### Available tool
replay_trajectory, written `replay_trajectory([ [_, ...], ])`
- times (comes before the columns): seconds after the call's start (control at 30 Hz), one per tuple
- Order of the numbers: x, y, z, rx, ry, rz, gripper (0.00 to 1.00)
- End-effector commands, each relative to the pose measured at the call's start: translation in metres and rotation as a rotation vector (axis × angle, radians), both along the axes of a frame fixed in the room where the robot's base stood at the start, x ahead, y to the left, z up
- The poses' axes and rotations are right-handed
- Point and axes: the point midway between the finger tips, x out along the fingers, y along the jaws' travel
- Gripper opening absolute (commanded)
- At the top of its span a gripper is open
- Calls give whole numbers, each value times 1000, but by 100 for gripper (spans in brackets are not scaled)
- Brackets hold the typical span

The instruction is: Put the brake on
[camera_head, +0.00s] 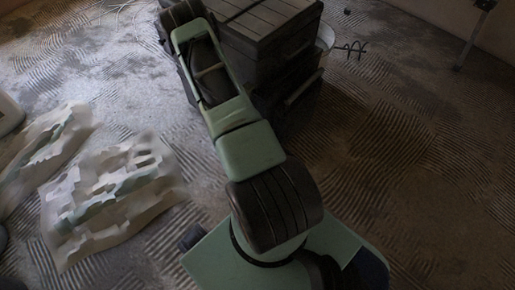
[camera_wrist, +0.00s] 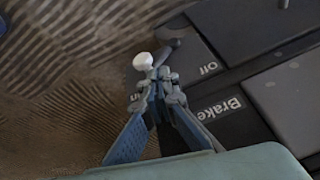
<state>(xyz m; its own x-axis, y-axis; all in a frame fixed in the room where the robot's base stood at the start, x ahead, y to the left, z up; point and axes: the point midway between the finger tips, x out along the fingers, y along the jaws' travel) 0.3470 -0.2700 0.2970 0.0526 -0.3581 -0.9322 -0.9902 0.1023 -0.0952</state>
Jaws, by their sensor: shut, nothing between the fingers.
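In the wrist view, a brake lever shows as a short dark arm (camera_wrist: 171,46) with a white ball knob (camera_wrist: 143,61) at its end. It stands by the edge of a dark panel (camera_wrist: 235,104) with white "Brake" and "Off" labels. A third, short label is partly hidden by my fingers. My gripper (camera_wrist: 155,84) is shut and empty, its tips just below the knob in the picture. I cannot tell whether they touch it. In the head view my arm hides the gripper and lever; the dark box-like unit (camera_head: 263,28) stands beyond my arm.
Crumpled, plaster-stained sheets (camera_head: 110,190) lie on the floor at left. A pale bucket (camera_head: 325,38) and thin black wire (camera_head: 350,50) are right of the unit. A pole (camera_head: 473,35) stands at the far right. The ridged floor at right is clear.

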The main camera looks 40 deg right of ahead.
Motion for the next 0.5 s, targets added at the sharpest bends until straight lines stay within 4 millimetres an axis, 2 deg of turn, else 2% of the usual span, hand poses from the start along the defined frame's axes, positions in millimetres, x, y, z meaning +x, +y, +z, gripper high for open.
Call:
replay_trajectory([
  [0.07,5,-3,17,-1,-2,0,0],
  [0.2,-11,11,49,1,0,-1,0],
  [0.4,-25,24,80,0,1,0,0],
  [0.5,-29,27,89,0,-1,0,0],
])
